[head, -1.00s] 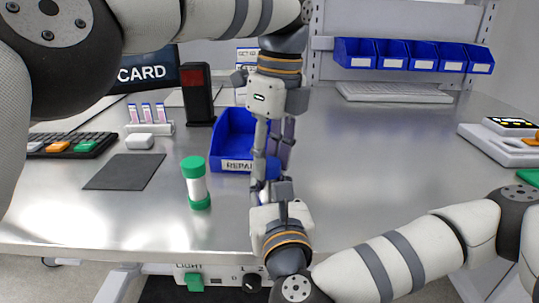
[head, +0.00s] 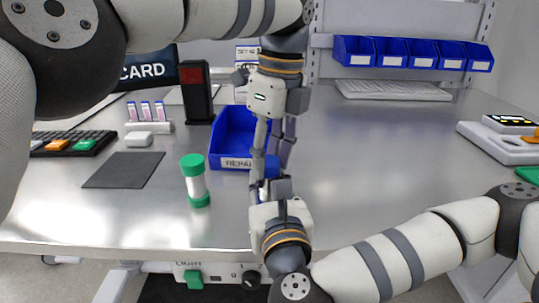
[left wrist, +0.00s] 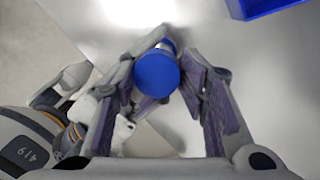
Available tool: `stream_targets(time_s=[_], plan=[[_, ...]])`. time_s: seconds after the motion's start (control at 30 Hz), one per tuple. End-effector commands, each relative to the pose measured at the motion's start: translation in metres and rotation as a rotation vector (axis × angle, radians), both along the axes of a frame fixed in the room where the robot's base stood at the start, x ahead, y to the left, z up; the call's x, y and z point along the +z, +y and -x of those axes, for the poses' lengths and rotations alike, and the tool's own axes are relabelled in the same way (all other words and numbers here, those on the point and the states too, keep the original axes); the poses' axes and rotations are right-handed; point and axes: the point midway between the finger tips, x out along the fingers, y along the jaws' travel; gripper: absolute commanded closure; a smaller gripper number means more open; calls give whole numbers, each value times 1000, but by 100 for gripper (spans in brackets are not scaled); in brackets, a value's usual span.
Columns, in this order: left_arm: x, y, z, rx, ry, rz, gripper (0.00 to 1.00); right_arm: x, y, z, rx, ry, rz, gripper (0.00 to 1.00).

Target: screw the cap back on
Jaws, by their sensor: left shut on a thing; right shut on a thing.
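A blue cap (left wrist: 157,75) faces the left wrist camera, between the two fingers of my left gripper (left wrist: 166,80), which is shut on it. In the head view my left gripper (head: 268,168) points down, and the blue cap (head: 271,166) shows between its fingers. The cap sits at the top of a small whitish container (head: 265,191). My right gripper (head: 270,190) comes from below and is shut on this container, mostly hidden by the fingers. Whether the cap is threaded on or only resting there, I cannot tell.
A blue REPAIR bin (head: 228,140) stands just behind the grippers. A green-capped tube (head: 196,180) stands to their left, near a dark mat (head: 123,170). A keyboard (head: 70,143) lies at far left.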

Motion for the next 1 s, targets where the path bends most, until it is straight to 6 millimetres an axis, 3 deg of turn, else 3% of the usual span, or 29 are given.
stream_targets(time_s=[0.03,1.0], plan=[[-12,1,1,-4,28,-30,83,1,0,-1,-3,-7,-5,100],[0,2,5,-20,-21,-8,87,3,-2,-3,-8,-10,-5,100]])
